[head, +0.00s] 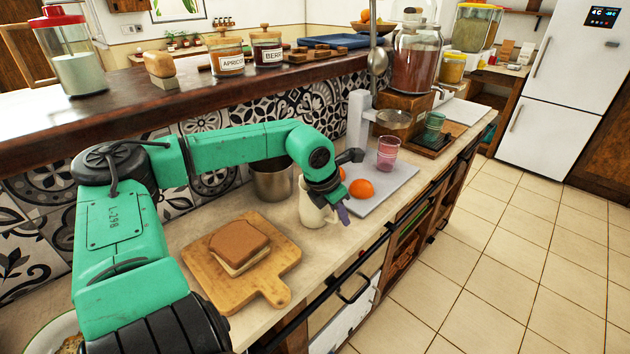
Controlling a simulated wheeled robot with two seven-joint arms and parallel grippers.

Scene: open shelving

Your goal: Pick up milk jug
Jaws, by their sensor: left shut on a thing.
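The milk jug (311,211) is a cream-white jug standing upright on the counter, near the front edge, or just above it; I cannot tell which. My left gripper (341,210) comes down over the jug from above and is shut on it at its right side. The gripper and wrist hide the upper part of the jug. My right gripper is not in view.
A metal pot (272,184) stands just behind the jug. A wooden board (272,290) with a sandwich (238,243) lies to the left. A grey board (398,172) with an orange half (361,189) and a pink glass (388,153) lies to the right.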

